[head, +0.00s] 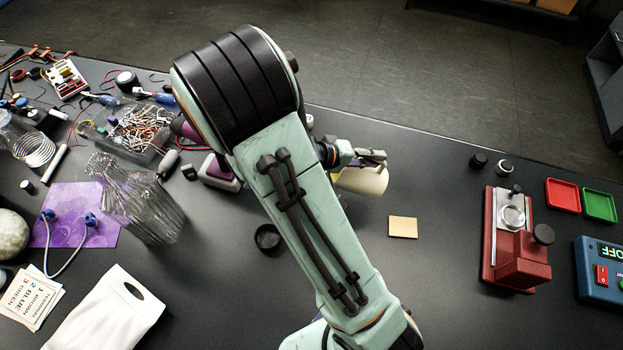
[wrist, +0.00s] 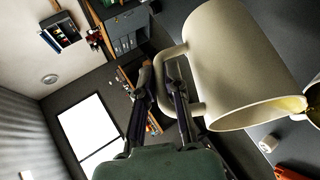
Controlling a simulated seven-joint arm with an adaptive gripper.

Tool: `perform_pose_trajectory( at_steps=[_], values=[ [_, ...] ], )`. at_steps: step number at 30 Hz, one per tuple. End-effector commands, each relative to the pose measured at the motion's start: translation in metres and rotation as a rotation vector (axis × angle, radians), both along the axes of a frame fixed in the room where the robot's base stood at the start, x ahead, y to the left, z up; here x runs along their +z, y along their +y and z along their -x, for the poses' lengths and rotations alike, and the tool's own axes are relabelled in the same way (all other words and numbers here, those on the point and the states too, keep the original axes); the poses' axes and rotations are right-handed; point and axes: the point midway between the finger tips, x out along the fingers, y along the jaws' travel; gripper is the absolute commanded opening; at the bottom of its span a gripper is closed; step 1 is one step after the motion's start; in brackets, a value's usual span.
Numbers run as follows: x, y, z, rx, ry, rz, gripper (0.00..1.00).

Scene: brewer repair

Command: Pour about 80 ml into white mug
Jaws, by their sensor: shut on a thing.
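My gripper (head: 368,156) is shut on the handle of a cream jug (head: 362,181), seen just right of my arm in the head view. In the wrist view, my gripper (wrist: 165,105) holds the handle, and the jug (wrist: 238,65) is steeply tilted with its mouth toward the lower right. Yellow liquid (wrist: 293,104) shows at its lip. The rim of a second vessel (wrist: 314,97) is cut off at the right edge beside that lip; I cannot tell whether it is the white mug. No white mug shows clearly in the head view, where my arm hides part of the table.
A tan square (head: 403,227) lies on the dark table right of my arm. Further right are a red device (head: 517,262), a red tray (head: 562,196), a green tray (head: 599,201) and a blue box (head: 603,268). Wire clutter and a glass-like bundle (head: 140,205) fill the left.

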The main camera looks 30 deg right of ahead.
Motion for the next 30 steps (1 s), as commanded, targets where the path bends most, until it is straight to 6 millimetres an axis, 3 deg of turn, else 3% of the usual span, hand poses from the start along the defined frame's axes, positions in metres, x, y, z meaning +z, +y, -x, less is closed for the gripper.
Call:
perform_pose_trajectory(
  at_steps=[30],
  values=[
    [0.0072, 0.0061, -0.0039, 0.000, 0.044, 0.072, 0.00]
  ],
)
